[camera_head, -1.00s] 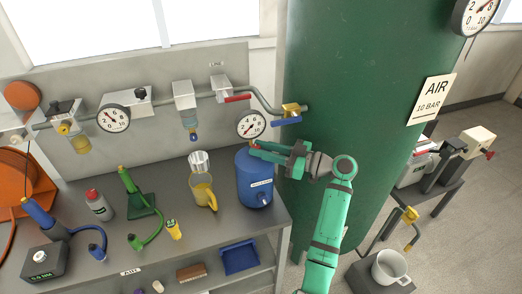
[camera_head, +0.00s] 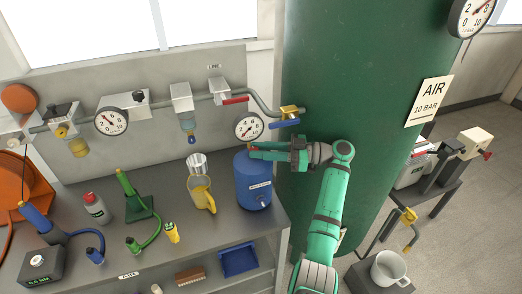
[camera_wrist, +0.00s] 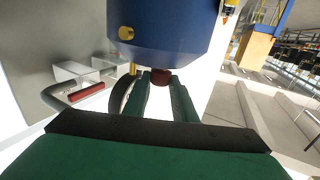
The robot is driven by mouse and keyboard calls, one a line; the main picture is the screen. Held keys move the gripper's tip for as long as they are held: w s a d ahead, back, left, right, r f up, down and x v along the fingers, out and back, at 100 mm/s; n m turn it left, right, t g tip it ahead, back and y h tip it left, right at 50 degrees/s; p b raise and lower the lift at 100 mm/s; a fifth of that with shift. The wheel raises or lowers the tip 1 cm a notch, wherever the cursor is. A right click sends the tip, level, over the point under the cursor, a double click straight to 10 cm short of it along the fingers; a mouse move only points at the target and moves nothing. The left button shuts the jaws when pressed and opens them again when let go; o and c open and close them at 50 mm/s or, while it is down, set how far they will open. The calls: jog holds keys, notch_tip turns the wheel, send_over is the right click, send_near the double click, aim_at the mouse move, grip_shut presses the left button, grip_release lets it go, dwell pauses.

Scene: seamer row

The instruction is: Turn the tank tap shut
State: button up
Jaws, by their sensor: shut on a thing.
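A brass tap (camera_head: 291,111) with a blue lever (camera_head: 285,123) sits where the wall pipe meets the green tank (camera_head: 340,70). The lever lies roughly along the pipe, pointing left. My gripper (camera_head: 254,150) is below and left of that lever, apart from it, at the top of a blue canister (camera_head: 253,185). In the wrist view, the two fingers (camera_wrist: 160,88) are closed around a small dark red knob (camera_wrist: 160,76) against a blue body (camera_wrist: 170,25), which looks like the canister. The brass tap cannot be made out in the wrist view.
A gauge (camera_head: 249,126) and a red lever (camera_head: 236,100) are on the pipe nearby. A yellow jug (camera_head: 200,190) stands left of the canister.

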jog(key=shift+a+f, duration=0.1)
jog(key=shift+f, duration=0.1)
jog(key=o, duration=1)
jog(key=shift+a, duration=0.15)
jog(key=shift+o, duration=0.2)
jog(key=shift+r, duration=0.1)
jog(key=shift+w+d+r, duration=0.1)
jog(key=shift+d, duration=0.15)
jog(key=shift+s+a+m+t, duration=0.1)
jog(key=shift+s+m+t, duration=0.15)
jog(key=shift+t, duration=0.25)
